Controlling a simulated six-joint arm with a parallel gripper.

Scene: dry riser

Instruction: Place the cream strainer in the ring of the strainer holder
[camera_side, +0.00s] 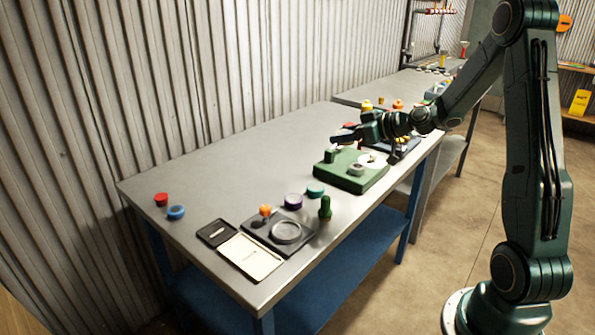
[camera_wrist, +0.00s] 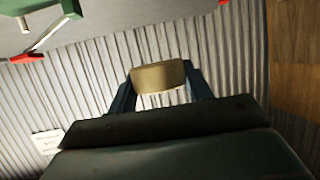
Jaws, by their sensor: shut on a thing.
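My gripper (camera_side: 347,134) is above the far right part of the grey table, pointing left. In the wrist view my gripper (camera_wrist: 159,76) has its two dark fingers shut on a tan-cream piece, which I take as the cream strainer (camera_wrist: 158,79). Only its side shows, and in the side view it cannot be made out. A dark plate with a raised grey ring (camera_side: 286,232) lies near the table's front edge. A green block (camera_side: 340,177) below my gripper also carries a small grey ring (camera_side: 356,169). I cannot tell which is the strainer holder.
A green knobbed piece (camera_side: 325,208), a purple round piece (camera_side: 293,201) and a teal one (camera_side: 315,190) stand between the plate and block. A cream panel (camera_side: 250,257) lies at the front. Red (camera_side: 161,199) and blue (camera_side: 176,212) pieces sit left. The table's middle is clear.

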